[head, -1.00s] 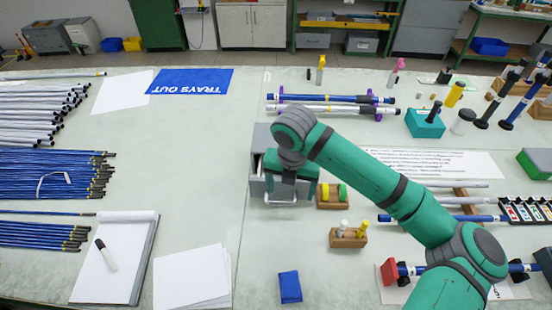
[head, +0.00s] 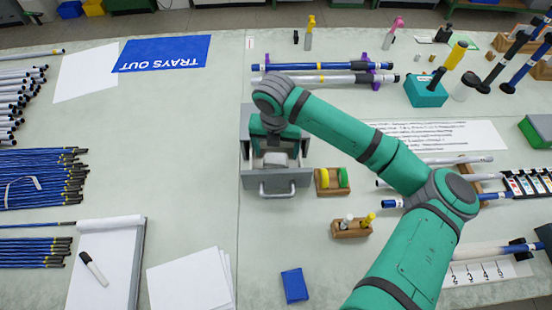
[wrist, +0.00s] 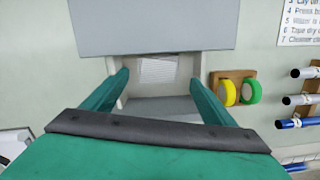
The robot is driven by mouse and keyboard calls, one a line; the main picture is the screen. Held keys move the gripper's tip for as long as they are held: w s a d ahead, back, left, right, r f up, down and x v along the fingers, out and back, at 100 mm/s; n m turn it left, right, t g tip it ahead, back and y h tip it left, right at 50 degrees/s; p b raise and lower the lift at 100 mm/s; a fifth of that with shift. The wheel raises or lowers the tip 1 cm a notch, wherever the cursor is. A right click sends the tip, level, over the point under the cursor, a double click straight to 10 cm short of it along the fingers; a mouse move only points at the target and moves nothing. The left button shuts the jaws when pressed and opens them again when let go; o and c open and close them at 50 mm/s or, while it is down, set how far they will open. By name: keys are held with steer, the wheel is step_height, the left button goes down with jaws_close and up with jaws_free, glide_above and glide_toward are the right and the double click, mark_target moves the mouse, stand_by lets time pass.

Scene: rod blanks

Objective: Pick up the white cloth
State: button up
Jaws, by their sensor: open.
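A grey drawer box (head: 246,165) stands on the bench with its drawer open and its handle toward the front. Inside lies a pale, finely ridged piece that looks like the white cloth (wrist: 157,68); in the head view a pale patch shows in the drawer (head: 275,160). My gripper (wrist: 159,77) is open and empty above the drawer, its fingers left and right of the pale piece in the wrist view. I cannot tell its height above it. In the head view my arm's end (head: 272,126) hides the back of the drawer, and the fingertips are not clear.
A wooden holder with yellow and green tape rolls (head: 332,180) stands close right of the drawer. A block with small bottles (head: 352,226) and a folded blue cloth (head: 294,285) are nearer the front. Rods on a rack (head: 325,78) lie behind.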

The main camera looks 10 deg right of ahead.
mark_target(276, 159)
steer(key=shift+a+f, duration=0.25)
steer(key=shift+f, duration=0.15)
steer(key=f, duration=0.4)
steer(key=shift+w+d+f, duration=0.25)
steer(key=shift+d, duration=0.1)
steer(key=shift+w+a, duration=0.1)
steer(key=c, duration=0.8)
